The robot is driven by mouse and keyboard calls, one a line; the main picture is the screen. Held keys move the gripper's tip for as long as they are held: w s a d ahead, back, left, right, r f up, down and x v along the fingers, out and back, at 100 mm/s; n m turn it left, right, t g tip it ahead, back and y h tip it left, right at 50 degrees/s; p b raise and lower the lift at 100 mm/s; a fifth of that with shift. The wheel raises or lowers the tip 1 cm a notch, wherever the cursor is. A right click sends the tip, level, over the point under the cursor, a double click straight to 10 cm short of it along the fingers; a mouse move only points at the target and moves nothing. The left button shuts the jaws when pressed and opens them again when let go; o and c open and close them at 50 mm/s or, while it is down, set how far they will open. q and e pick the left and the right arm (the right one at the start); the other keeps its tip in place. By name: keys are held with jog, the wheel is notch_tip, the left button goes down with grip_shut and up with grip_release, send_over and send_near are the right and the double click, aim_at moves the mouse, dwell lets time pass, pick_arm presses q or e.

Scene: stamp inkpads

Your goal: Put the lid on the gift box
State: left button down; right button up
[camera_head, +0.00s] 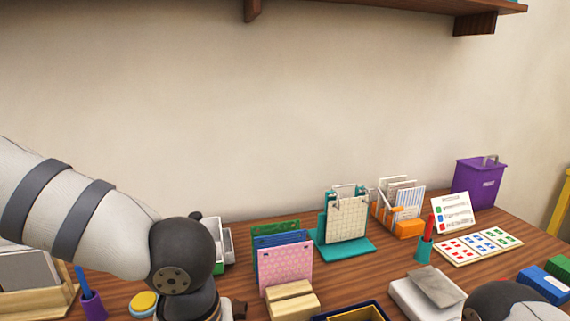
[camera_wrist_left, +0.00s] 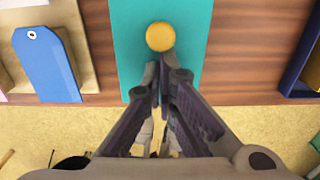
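A flat teal panel with a round yellow knob (camera_wrist_left: 160,36), which looks like the lid (camera_wrist_left: 190,30), lies below my left wrist camera. My left gripper (camera_wrist_left: 162,72) points at it; its fingers are nearly together, with a thin gap and nothing visible between them. The tips are just beside the knob; I cannot tell if they touch it. A dark blue box with a gold inside (camera_head: 352,314), likely the gift box, is cut off at the bottom of the head view. A dark blue edge at the right of the wrist view (camera_wrist_left: 301,60) may be the same box. My right gripper is not in view.
A blue tag (camera_wrist_left: 47,65) lies on a wooden piece at left in the wrist view. Card holders (camera_head: 285,265), a teal calendar stand (camera_head: 345,243), a white box (camera_head: 415,300) and a pen cup (camera_head: 424,249) crowd the table. A purple box (camera_head: 478,184) stands at the back.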

pick_arm(q)
jog(key=shift+s+f+p, duration=0.2)
jog(key=shift+f+p, duration=0.05)
jog(key=shift+p, duration=0.1)
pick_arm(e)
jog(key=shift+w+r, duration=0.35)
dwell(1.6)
pick_arm(q)
jog(key=shift+r, duration=0.1)
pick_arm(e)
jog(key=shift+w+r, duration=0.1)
pick_arm(q)
notch_tip(320, 180, up, 6)
jog(key=p, duration=0.3)
jog(key=shift+w+f, duration=0.15)
jog(key=shift+f, duration=0.05)
jog(key=shift+r+p, duration=0.35)
jog(key=shift+r, duration=0.5)
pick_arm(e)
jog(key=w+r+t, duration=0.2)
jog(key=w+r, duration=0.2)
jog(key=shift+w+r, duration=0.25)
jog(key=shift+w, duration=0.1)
pick_arm(q)
jog(key=shift+f, duration=0.1)
